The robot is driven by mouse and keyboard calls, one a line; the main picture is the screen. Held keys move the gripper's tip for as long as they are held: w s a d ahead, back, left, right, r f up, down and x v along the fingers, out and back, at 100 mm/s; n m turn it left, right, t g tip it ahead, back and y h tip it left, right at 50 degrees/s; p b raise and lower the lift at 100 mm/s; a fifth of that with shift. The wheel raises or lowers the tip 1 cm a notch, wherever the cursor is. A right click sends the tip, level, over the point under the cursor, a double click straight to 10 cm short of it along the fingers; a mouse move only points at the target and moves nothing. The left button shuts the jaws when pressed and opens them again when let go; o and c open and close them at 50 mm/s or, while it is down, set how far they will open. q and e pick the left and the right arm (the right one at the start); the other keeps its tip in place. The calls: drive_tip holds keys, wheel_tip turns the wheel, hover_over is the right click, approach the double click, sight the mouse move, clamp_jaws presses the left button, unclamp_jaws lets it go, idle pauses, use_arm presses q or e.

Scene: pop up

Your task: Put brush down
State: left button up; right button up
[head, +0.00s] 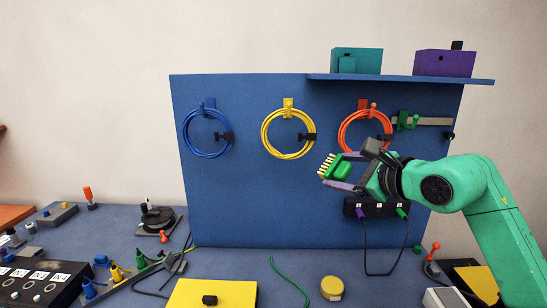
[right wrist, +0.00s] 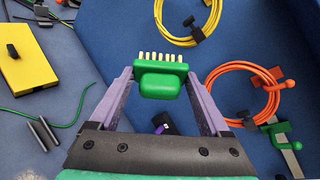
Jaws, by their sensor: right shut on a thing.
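A green brush (head: 340,167) with a row of pale yellow bristles is held in my right gripper (head: 344,170), in front of the blue upright board (head: 260,215) and above the table. In the right wrist view, the brush (right wrist: 160,85) sits between the two purple fingers of my right gripper (right wrist: 160,82), bristles facing away from the wrist. The brush touches nothing but the fingers as far as I can see. My left gripper is not in view.
Blue, yellow and red cable coils (head: 288,135) hang on the board. A black socket box (head: 374,208) with plugged cables is behind my right gripper.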

wheel_tip(320, 180, down, 19)
drive_tip(key=s+a, duration=0.2)
drive_tip(key=s, duration=0.1)
drive_tip(key=s+f, duration=0.4)
drive_tip(key=f, duration=0.1)
drive_tip(key=s+d+f, duration=0.1)
drive_tip(key=s+f, duration=0.3)
drive_tip(key=f, duration=0.1)
drive_tip(key=s+f, duration=0.5)
drive_tip(key=shift+s+d+f, duration=0.1)
drive_tip(key=shift+d+f, duration=0.05)
drive_tip(key=shift+f, duration=0.1)
drive_tip(key=s+d+m+h, duration=0.1)
drive_tip(key=h, duration=0.1)
drive_tip(key=s+f+m+t+h, duration=0.1)
drive_tip(key=s+m+h, duration=0.1)
drive_tip(key=s+d+f+m+h, duration=0.1)
drive_tip(key=m+h, duration=0.1)
drive_tip(key=shift+s+d, duration=0.2)
drive_tip(key=shift+d, duration=0.15)
